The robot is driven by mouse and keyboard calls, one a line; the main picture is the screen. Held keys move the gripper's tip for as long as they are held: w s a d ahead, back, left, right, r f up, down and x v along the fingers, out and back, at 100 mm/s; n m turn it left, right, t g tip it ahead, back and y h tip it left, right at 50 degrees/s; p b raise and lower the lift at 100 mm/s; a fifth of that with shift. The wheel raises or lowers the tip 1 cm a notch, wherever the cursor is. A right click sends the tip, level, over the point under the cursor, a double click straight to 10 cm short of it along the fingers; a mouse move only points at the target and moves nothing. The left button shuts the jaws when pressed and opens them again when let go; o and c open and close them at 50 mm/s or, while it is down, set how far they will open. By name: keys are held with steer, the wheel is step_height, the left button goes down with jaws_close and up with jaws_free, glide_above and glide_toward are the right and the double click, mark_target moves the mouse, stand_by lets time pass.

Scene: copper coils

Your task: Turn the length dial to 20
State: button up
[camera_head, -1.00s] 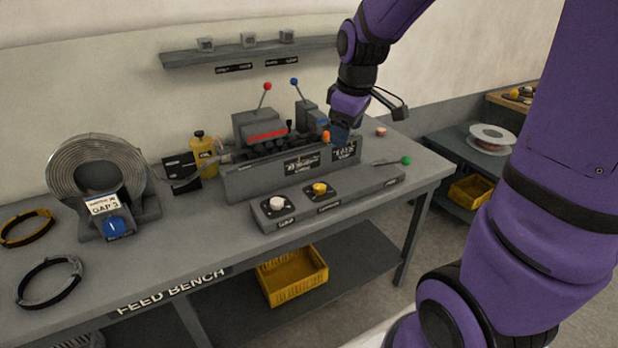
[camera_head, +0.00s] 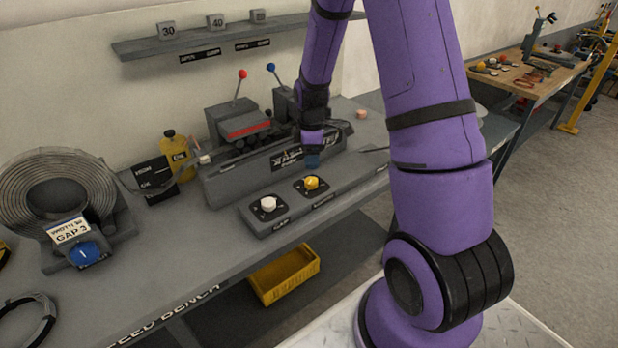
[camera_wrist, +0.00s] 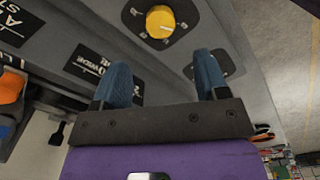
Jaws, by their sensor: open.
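The yellow dial knob (camera_head: 312,183) sits on a dark round plate on the sloped grey panel at the bench front. The white dial knob (camera_head: 268,204) is to its left. Their labels are too small to read surely; the yellow one's looks longer. My gripper (camera_head: 312,160) hangs above and just behind the yellow knob, apart from it. In the wrist view my gripper (camera_wrist: 162,80) has its two blue fingers spread with nothing between them. The yellow knob (camera_wrist: 160,22) shows beyond the fingertips, with a pale pointer line on its face.
A grey feeder block (camera_head: 245,170) with red and blue levers stands behind the panel. A coil (camera_head: 30,185) with a blue knob (camera_head: 84,254) is at left. A yellow bottle (camera_head: 178,155) stands behind. A yellow crate (camera_head: 285,277) is below.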

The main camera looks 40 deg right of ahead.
mark_target(311, 180)
step_height(311, 180, down, 9)
steer(key=shift+r, duration=0.15)
stand_by(0.4)
steer(key=c, duration=0.9)
